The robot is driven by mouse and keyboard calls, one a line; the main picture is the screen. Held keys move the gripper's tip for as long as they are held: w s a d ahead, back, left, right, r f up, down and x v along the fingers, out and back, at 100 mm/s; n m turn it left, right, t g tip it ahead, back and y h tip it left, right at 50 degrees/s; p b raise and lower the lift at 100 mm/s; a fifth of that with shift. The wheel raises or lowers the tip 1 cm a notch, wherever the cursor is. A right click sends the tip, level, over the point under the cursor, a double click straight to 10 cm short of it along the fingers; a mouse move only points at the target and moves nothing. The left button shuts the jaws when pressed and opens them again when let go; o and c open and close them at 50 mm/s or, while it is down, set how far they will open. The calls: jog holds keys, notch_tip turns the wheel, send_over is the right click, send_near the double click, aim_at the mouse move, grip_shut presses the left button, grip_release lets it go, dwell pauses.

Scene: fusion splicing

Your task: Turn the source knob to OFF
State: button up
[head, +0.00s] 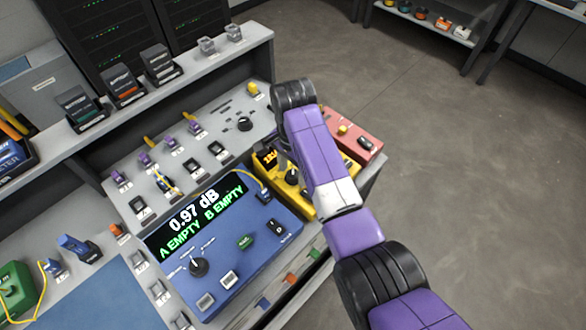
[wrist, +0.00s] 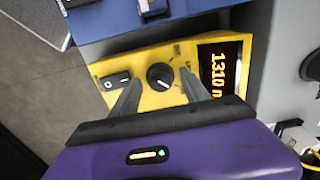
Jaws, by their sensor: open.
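The source is a yellow box (head: 305,208) under my arm in the head view; its yellow face (wrist: 150,100) fills the middle of the wrist view. Its orange display (wrist: 219,68) reads 1310 and a cut-off letter. The black source knob (wrist: 160,77) has a white pointer mark; any labels around it are too small to read. The knob also shows in the head view (head: 292,176). My gripper (wrist: 160,85) is open, with one grey finger on each side of the knob. I cannot tell whether the fingers touch it.
A black rocker switch (wrist: 116,80) is on the same yellow face. The blue meter (head: 222,245) stands beside the source and reads 0.97 dB, A EMPTY, B EMPTY. A red box (head: 352,132) is on the other side. A yellow cable (head: 232,176) runs near the meter.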

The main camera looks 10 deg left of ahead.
grip_shut()
jog(key=shift+n, duration=0.3)
jog(key=n+p, duration=0.2)
jog(key=n, duration=0.1)
jog(key=shift+r, duration=0.15)
jog(key=n+p, duration=0.1)
jog(key=n, duration=0.3)
jog(key=shift+w+n, duration=0.1)
jog(key=shift+n, duration=0.3)
jog(key=n+p, duration=0.1)
jog(key=n, duration=0.3)
jog(key=shift+n, duration=0.3)
jog(key=n, duration=0.4)
jog(key=shift+n+p, duration=0.3)
jog(key=shift+n, duration=0.1)
